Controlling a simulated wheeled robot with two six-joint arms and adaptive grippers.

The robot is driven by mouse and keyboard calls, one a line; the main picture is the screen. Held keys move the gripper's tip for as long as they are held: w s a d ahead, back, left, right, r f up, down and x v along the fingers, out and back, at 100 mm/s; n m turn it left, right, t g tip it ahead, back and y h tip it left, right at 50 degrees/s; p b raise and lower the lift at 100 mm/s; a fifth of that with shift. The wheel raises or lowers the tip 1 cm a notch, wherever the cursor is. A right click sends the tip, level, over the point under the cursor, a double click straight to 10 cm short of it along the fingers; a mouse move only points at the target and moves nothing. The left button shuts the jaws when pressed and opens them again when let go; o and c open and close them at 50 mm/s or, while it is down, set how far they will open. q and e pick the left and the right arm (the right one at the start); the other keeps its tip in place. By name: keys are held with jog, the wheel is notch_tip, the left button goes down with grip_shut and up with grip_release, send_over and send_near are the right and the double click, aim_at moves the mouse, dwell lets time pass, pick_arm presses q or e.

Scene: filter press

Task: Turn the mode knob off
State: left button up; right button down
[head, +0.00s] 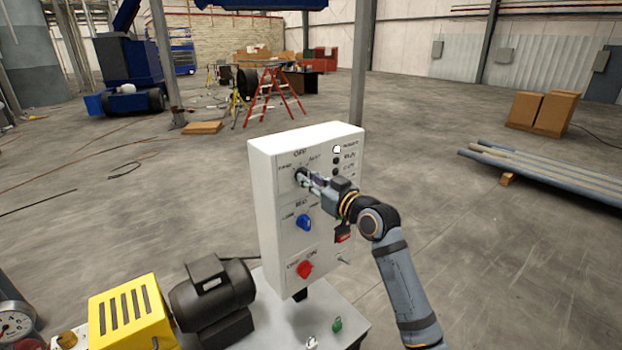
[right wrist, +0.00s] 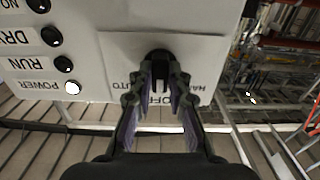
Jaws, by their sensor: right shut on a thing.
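The black mode knob (head: 299,174) is at the upper left of the white control panel (head: 262,215), with HAND, OFF and AUTO lettering around it. My right gripper (head: 305,177) reaches it from the right and is shut on it. In the right wrist view, turned upside down, the two fingertips (right wrist: 158,77) sit on either side of the knob (right wrist: 158,56). The OFF label lies behind and between the fingers. The fingers cover much of the knob, so I cannot tell for sure which way it points. My left gripper is out of view.
A blue knob (head: 304,223) and a red knob (head: 304,269) sit lower on the panel. The POWER lamp (head: 337,149) is lit white; the lamps below it are dark. A dark motor (head: 212,292) and yellow guard (head: 130,312) stand at lower left.

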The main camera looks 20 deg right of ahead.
jog(key=shift+r, duration=0.25)
jog(key=c, duration=1.3)
grip_release()
jog(key=shift+w+f, duration=0.1)
jog(key=shift+w+a+f, duration=0.1)
jog(key=shift+f, duration=0.1)
jog(key=v, duration=0.7)
jog(key=shift+s, duration=0.2)
